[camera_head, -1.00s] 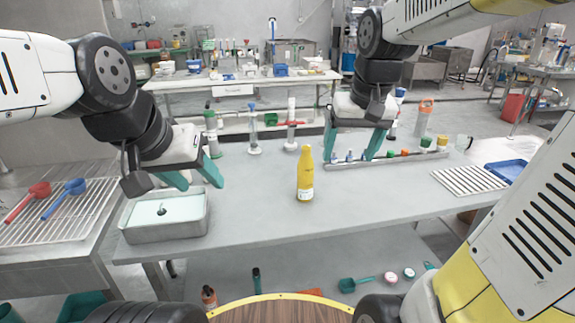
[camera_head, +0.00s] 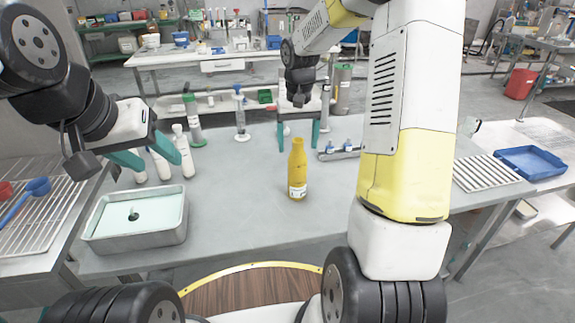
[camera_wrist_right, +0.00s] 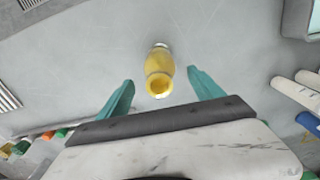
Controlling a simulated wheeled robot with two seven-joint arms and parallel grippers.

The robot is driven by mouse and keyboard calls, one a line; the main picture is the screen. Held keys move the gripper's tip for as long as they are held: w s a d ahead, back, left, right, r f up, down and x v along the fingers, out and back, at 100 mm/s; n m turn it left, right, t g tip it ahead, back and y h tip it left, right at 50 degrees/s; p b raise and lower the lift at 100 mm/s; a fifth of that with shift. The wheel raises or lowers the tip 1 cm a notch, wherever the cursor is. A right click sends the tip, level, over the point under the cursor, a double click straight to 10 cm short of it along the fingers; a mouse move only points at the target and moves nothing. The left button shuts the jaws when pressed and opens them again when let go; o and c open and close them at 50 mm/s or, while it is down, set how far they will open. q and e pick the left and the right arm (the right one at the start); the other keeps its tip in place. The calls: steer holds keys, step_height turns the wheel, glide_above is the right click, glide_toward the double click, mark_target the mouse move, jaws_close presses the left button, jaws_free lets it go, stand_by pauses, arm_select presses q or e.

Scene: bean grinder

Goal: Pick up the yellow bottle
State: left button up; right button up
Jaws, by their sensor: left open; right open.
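The yellow bottle (camera_head: 298,168) stands upright on the grey table, near its middle. In the right wrist view the bottle (camera_wrist_right: 159,76) shows between and just beyond the two teal fingers, not touching either. My right gripper (camera_head: 299,142) is open and empty, behind the bottle in the head view, its fingers pointing down. It also shows in the right wrist view (camera_wrist_right: 160,92). My left gripper (camera_head: 155,160) is open and empty above the left part of the table, near several white bottles.
A metal tray with pale liquid (camera_head: 137,219) stands at the front left. A wire rack (camera_head: 485,172) and a blue tray (camera_head: 530,161) lie at the right. White bottles (camera_head: 183,150) stand at the left. The table around the yellow bottle is clear.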

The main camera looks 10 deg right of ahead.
mark_target(298, 150)
step_height(298, 150, down, 3)
steer(key=shift+f, duration=0.15)
steer(key=shift+c, duration=0.5)
jaws_close()
